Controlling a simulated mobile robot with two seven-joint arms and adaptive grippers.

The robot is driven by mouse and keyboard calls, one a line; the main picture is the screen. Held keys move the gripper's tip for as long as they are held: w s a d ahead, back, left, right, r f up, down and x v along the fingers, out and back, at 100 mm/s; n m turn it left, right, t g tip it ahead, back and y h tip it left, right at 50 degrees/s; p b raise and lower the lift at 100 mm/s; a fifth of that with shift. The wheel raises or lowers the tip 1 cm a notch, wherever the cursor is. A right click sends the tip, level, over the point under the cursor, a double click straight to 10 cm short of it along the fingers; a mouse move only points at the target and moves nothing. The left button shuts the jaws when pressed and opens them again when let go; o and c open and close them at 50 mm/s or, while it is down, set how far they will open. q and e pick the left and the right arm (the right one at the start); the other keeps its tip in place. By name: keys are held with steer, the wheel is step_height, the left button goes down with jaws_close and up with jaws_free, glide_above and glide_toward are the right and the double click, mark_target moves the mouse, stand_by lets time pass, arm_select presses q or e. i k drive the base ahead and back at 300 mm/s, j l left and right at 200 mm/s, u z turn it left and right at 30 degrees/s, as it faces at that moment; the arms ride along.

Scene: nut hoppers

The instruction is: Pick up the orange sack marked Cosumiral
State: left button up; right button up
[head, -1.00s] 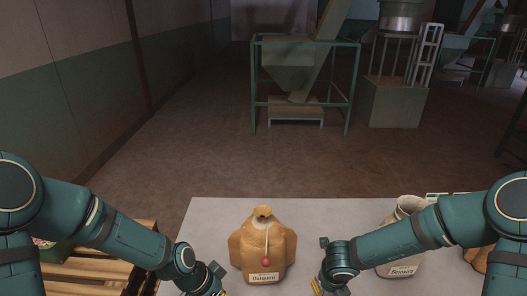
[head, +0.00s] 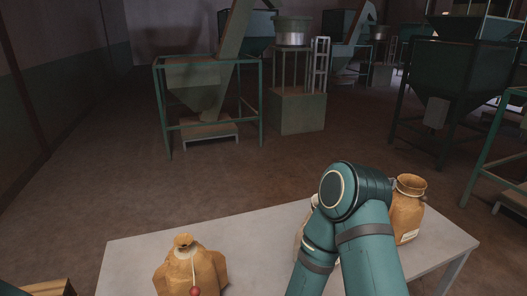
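An orange-brown sack (head: 407,208) stands upright at the right of the table, open at the top. Its pale label is too small to read, and my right arm covers its left edge. Another orange-brown sack (head: 188,268), with a tied neck and a red seal on a cord, stands at the left front. Its lower part is cut off by the bottom edge and no label shows. I cannot tell from this view which one is marked Cosumiral.
The pale table (head: 440,243) has bare room between the left sack and my arm. A pale sack (head: 301,236) is mostly hidden behind my arm. A wooden pallet (head: 47,287) shows at bottom left. A green-framed hopper (head: 196,88) stands beyond on open floor.

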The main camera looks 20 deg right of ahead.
mark_target(406, 212)
steer(key=z, duration=1.75)
